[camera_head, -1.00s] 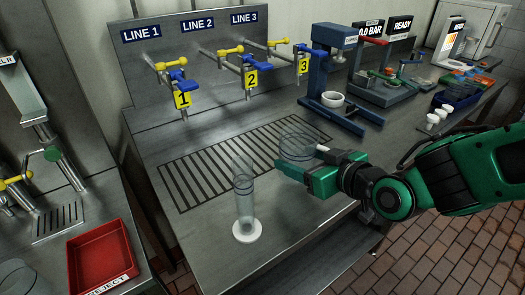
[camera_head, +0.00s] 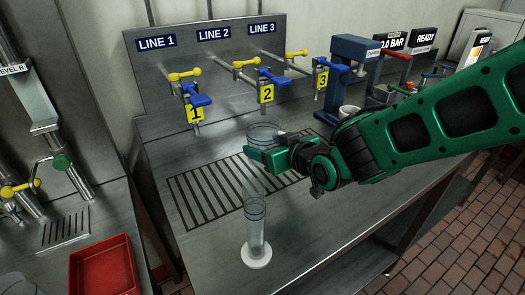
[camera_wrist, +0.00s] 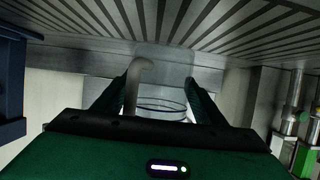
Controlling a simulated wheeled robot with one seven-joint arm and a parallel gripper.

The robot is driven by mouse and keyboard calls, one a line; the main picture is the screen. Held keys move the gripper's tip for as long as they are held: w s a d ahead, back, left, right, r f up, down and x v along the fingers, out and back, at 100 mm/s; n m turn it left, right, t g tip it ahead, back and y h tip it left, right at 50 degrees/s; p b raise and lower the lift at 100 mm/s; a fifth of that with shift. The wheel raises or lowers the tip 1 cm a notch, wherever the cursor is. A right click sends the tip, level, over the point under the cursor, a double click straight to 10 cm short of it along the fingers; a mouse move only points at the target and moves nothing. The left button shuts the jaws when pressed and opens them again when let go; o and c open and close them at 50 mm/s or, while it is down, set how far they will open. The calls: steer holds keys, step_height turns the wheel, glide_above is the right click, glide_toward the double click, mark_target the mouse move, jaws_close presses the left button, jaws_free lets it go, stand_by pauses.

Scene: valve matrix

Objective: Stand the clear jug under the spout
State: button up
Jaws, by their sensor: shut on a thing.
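The clear jug (camera_head: 263,133) is see-through and faint. My gripper (camera_head: 258,150) is shut on it and holds it over the back right part of the slotted drain. In the wrist view, the jug (camera_wrist: 162,104) sits between the two fingers (camera_wrist: 163,95), with a pale curved piece, perhaps its handle, at its left. The spouts of LINE 1 (camera_head: 198,129), LINE 2 (camera_head: 267,109) and LINE 3 (camera_head: 318,97) stick out from the back panel. In the head view the jug appears just below the LINE 2 spout; I cannot tell whether it is directly under it or touches the drain.
A tall clear cylinder (camera_head: 256,235) on a white base stands at the bench front. A blue press-like stand (camera_head: 350,70) and a white cup (camera_head: 348,111) are to the right. A red tray (camera_head: 103,270) lies at lower left. The drain's left part (camera_head: 200,200) is clear.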

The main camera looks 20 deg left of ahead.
steer(key=shift+w+a+f, duration=0.1)
steer(key=shift+w+a, duration=0.2)
steer(key=shift+a, duration=0.1)
step_height(320, 180, down, 3)
steer(key=shift+w+d+f, duration=0.1)
steer(key=shift+w+f, duration=0.05)
steer(key=shift+f, duration=0.05)
steer(key=shift+d, duration=0.1)
steer(key=o, duration=1.1)
steer(key=shift+r, duration=0.1)
steer(key=shift+d+r, duration=0.1)
steer(key=shift+d, duration=0.05)
steer(key=v, duration=1.1)
steer(key=shift+s+d, duration=0.2)
steer(key=shift+s, duration=0.15)
